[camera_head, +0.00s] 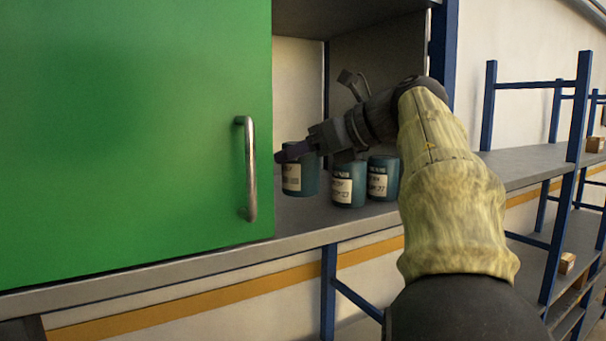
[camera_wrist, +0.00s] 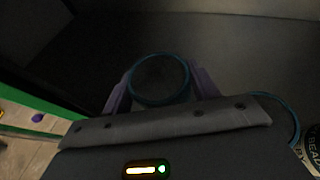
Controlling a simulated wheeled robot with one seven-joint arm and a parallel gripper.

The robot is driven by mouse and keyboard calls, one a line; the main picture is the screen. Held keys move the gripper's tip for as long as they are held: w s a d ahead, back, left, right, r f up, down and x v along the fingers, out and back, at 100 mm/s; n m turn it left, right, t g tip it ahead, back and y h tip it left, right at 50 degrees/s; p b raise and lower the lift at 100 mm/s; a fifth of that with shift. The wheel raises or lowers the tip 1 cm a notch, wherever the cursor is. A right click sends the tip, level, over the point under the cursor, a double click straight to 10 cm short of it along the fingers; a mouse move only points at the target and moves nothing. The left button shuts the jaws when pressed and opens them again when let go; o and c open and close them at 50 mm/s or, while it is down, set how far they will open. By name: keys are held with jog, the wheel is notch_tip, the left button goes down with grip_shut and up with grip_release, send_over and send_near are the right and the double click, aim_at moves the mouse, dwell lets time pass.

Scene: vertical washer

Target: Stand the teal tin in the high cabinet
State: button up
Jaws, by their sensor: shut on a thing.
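Three teal tins with pale labels show inside the cabinet in the head view. My gripper (camera_head: 293,152) is shut on the left teal tin (camera_head: 307,178), near its top. This tin is upright; I cannot tell whether its base touches the shelf. In the wrist view its round rim (camera_wrist: 160,101) sits between the two purple fingers. The middle tin (camera_head: 346,189) and the right tin (camera_head: 383,180) stand on the shelf to the right of it. The high cabinet's grey shelf (camera_head: 300,214) bears them.
A green door (camera_head: 130,130) with a metal handle (camera_head: 250,168) covers the cabinet's left part, close to the held tin. A blue post (camera_head: 443,45) bounds the right side. Racks (camera_head: 530,163) with small boxes stand farther right. Wrist view shows bare dark shelf beyond the tin.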

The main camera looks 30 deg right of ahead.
aim_at(317, 168)
jog(key=shift+f, duration=1.85)
jog(key=shift+f, duration=0.15)
jog(key=o, duration=1.1)
jog(key=shift+r, duration=0.2)
jog(key=shift+s+d+b, duration=0.2)
jog(key=shift+s+b, duration=0.1)
jog(key=shift+b, duration=0.05)
jog(key=b+v, duration=0.2)
jog(key=v, duration=0.9)
jog(key=shift+s, duration=0.15)
